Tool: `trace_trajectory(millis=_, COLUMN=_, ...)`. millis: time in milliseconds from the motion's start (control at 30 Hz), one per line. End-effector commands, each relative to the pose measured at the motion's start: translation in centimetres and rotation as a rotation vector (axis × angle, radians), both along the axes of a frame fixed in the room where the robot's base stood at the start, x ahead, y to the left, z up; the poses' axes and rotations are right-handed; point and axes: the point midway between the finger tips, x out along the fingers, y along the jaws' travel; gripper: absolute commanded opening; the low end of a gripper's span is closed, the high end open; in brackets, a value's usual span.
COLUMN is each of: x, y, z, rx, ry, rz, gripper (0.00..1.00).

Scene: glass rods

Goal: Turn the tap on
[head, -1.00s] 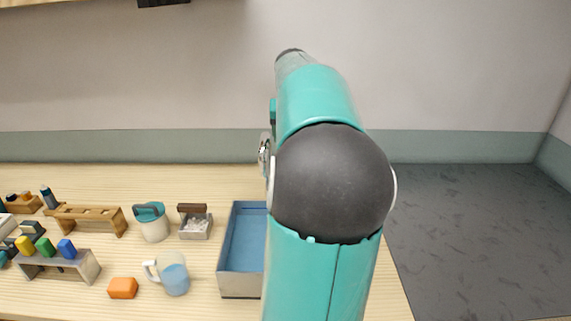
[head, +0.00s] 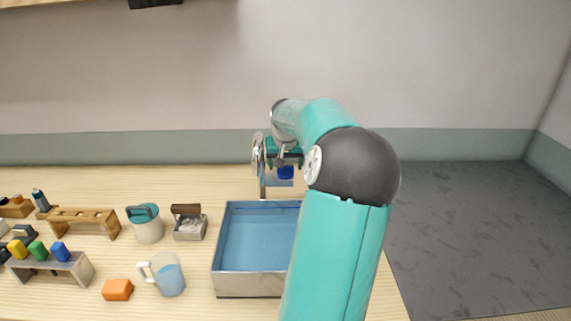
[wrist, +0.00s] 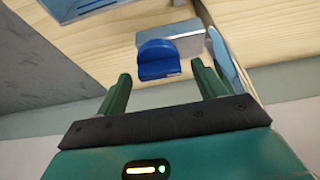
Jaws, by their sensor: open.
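The tap stands behind the blue basin, with a curved chrome spout (head: 258,158) and a blue handle (head: 285,173). In the wrist view the blue handle (wrist: 158,58) sits on a grey metal block (wrist: 185,42), with the shiny spout (wrist: 228,62) to its right. My gripper (wrist: 161,78) is open. Its two green fingers point at the handle, one on either side in the picture, and nothing is between them. I cannot tell whether they touch the handle. In the head view my arm partly hides the tap.
The basin (head: 248,284) stands in front of the tap. To its left are a soap box (head: 190,230), a lidded jar (head: 148,230), a jug of water (head: 170,275), an orange block (head: 117,290) and wooden racks (head: 85,217). A dark grey surface (head: 460,220) lies right.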

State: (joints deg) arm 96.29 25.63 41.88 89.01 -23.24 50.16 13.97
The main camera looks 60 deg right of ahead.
Motion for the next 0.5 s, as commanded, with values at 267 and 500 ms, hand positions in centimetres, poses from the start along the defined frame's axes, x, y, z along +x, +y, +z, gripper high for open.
trace_trajectory(millis=267, x=0.0, y=-0.03, z=-0.07, rx=0.0, ry=0.0, rz=0.0, gripper=0.66)
trace_trajectory(millis=500, x=-0.01, y=-0.03, z=-0.06, rx=0.0, ry=0.0, rz=0.0, gripper=0.25)
